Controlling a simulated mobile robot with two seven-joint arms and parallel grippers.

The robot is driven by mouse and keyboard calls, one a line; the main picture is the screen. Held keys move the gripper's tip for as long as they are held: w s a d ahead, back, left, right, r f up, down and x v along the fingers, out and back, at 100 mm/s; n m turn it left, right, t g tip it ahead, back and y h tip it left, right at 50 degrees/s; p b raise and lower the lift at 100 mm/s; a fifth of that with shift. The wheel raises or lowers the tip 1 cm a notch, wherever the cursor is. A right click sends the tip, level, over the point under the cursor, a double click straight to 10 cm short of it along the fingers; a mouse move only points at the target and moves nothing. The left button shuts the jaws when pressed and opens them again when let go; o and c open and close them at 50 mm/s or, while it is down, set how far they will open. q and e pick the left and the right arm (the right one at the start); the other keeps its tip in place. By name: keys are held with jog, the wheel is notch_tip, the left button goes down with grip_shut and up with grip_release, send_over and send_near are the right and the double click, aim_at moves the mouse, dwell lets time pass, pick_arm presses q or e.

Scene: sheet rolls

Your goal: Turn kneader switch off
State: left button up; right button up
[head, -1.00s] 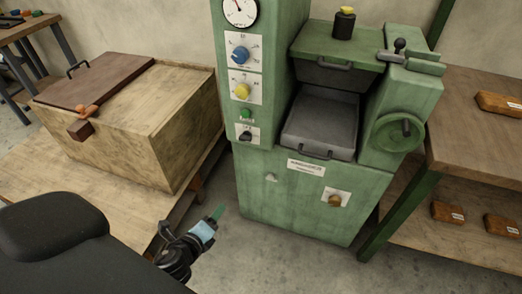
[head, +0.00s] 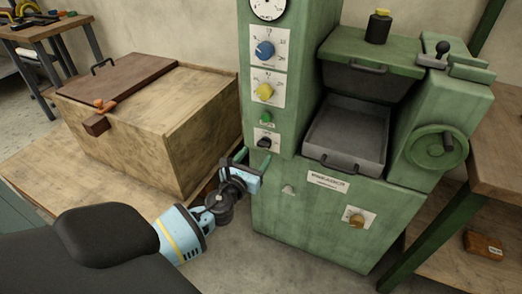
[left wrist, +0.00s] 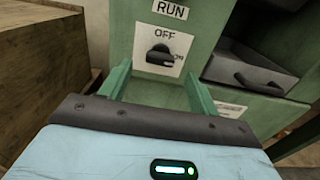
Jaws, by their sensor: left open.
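The kneader (head: 300,215) is a green machine in the middle of the head view. Its switch (head: 264,143) is a small black knob on a white plate, lowest on the narrow control column. In the left wrist view the switch (left wrist: 160,55) sits between the words OFF above and ON at its lower right; its grip seems to lie toward ON. My left gripper (head: 252,158) is open and empty, just below and in front of the switch plate. In the left wrist view its two green fingers (left wrist: 157,78) stand apart below the knob, not touching it.
Above the switch are a green RUN button (head: 265,118), a yellow knob (head: 264,92), a blue knob (head: 264,50) and a gauge (head: 269,7). A grey tray (head: 346,138) is at right. A wooden chest (head: 160,130) stands close at left.

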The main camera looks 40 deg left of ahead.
aim_at(262, 147)
pick_arm(q)
jog(key=shift+b+x, duration=0.3)
jog(key=shift+x, duration=1.85)
jog(key=c, duration=1)
